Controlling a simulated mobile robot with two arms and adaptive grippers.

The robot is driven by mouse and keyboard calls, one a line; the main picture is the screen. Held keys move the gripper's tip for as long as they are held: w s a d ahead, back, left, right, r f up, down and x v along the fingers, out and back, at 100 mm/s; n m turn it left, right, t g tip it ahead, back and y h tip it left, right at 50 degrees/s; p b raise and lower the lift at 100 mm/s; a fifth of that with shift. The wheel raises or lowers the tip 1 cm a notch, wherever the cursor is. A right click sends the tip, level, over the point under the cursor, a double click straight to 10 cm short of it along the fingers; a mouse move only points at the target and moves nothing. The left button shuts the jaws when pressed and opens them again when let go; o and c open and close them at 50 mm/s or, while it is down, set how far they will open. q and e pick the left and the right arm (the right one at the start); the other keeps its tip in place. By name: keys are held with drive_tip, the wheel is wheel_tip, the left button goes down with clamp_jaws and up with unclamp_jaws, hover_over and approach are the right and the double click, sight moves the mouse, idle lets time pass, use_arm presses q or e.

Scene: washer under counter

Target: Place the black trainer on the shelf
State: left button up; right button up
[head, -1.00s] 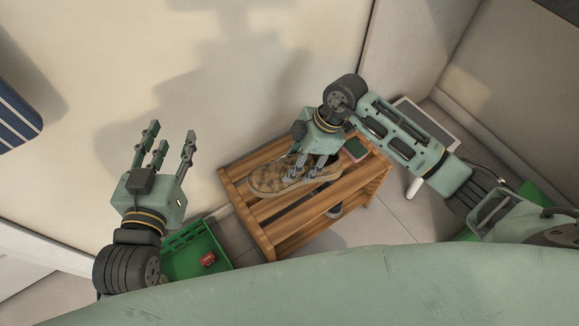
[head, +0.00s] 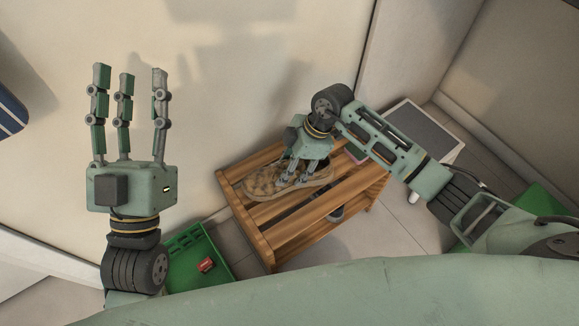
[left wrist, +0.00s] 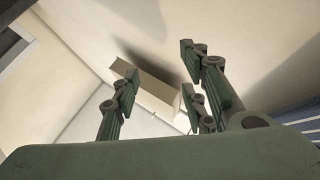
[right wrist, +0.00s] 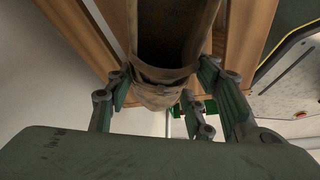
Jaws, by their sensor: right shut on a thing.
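A tan-brown shoe with dark blotches (head: 290,184) lies on or just above the wooden slatted shelf (head: 303,208). My right gripper (head: 300,178) is shut on this shoe. In the right wrist view the shoe's dark opening (right wrist: 170,40) shows between the fingers, with shelf slats (right wrist: 245,40) behind. A small dark thing (head: 335,214) shows through the slats below; I cannot tell whether it is a black trainer. My left gripper (head: 130,76) is raised at the left, open and empty, its fingers spread before the wall.
A green crate (head: 190,243) with a small red thing (head: 206,264) stands left of the shelf. A pinkish thing (head: 354,155) sits by the shelf's far right. A dark-topped panel (head: 422,130) and green box (head: 541,202) are at right. Walls rise behind.

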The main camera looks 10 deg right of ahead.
drive_tip(key=o, duration=1.4)
drive_tip(key=shift+o, duration=0.2)
drive_tip(key=shift+r, duration=0.1)
